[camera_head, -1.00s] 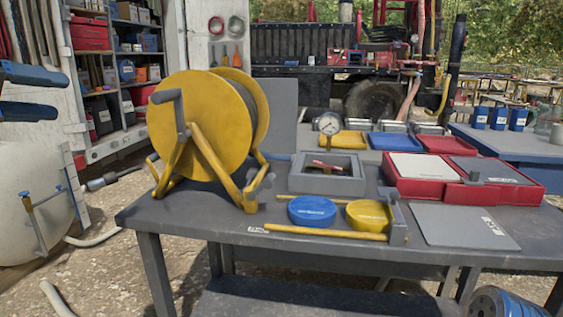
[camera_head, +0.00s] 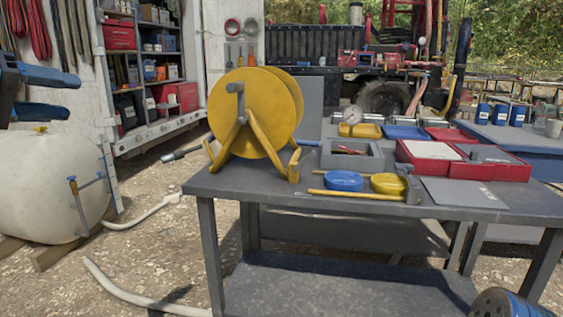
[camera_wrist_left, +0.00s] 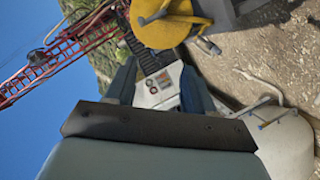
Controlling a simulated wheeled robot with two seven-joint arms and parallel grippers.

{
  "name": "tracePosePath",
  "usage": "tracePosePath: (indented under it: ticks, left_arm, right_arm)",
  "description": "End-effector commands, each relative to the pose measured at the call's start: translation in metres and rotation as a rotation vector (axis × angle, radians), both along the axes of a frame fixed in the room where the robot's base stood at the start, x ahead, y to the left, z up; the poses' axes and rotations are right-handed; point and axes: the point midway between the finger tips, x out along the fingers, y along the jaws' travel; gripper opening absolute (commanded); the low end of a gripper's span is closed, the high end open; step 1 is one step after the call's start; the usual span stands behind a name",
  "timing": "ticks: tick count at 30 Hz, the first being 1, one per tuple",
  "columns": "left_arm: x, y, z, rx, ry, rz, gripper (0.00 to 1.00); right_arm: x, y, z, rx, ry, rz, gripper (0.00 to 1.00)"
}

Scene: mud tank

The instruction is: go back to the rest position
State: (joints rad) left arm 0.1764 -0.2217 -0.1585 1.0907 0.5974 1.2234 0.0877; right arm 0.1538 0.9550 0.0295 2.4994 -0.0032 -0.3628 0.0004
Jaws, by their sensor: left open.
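My left gripper (camera_head: 74,94) shows at the left edge of the head view, its two blue fingers apart with nothing between them. It is held in the air above the pale tank (camera_head: 60,175), clear of the table. In the left wrist view the gripper (camera_wrist_left: 158,85) is also open and empty, with sky, a red mast and the yellow reel beyond it. My right gripper is not in view.
A grey worktable (camera_head: 260,190) stands ahead and right, bearing a yellow hose reel (camera_head: 250,105), a grey tray (camera_head: 352,160), a blue lid (camera_head: 343,181), a yellow lid (camera_head: 388,184) and a red case (camera_head: 490,170). A hose (camera_head: 140,293) lies on open gravel.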

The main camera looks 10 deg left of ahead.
Motion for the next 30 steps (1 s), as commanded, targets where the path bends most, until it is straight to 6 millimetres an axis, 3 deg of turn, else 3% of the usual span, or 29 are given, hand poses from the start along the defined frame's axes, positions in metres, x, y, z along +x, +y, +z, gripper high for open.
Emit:
tracePosePath:
  ticks: [9, 13, 17, 20, 23, 27, 30]
  left_arm:
    - [0.046, -0.001, -0.042, -0.008, 0.076, 0.013, 0.53]
    - [0.074, -0.003, -0.072, -0.012, 0.124, 0.022, 0.53]
    - [0.107, -0.007, -0.114, -0.009, 0.188, 0.033, 0.53]
    - [0.134, -0.014, -0.158, 0.0, 0.25, 0.042, 0.53]
    - [0.165, -0.024, -0.219, 0.017, 0.333, 0.049, 0.53]
    - [0.198, -0.052, -0.334, 0.07, 0.473, 0.045, 0.53]
    - [0.205, -0.077, -0.419, 0.12, 0.568, 0.028, 0.53]
  right_arm:
    - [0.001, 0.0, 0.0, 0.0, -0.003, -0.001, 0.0]
    - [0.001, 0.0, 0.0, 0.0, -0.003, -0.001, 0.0]
    - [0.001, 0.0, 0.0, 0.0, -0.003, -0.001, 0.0]
    - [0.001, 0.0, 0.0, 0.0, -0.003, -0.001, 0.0]
    - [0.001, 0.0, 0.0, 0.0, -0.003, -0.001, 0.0]
    - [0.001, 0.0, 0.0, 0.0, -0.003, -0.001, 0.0]
    - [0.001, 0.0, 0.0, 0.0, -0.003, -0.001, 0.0]
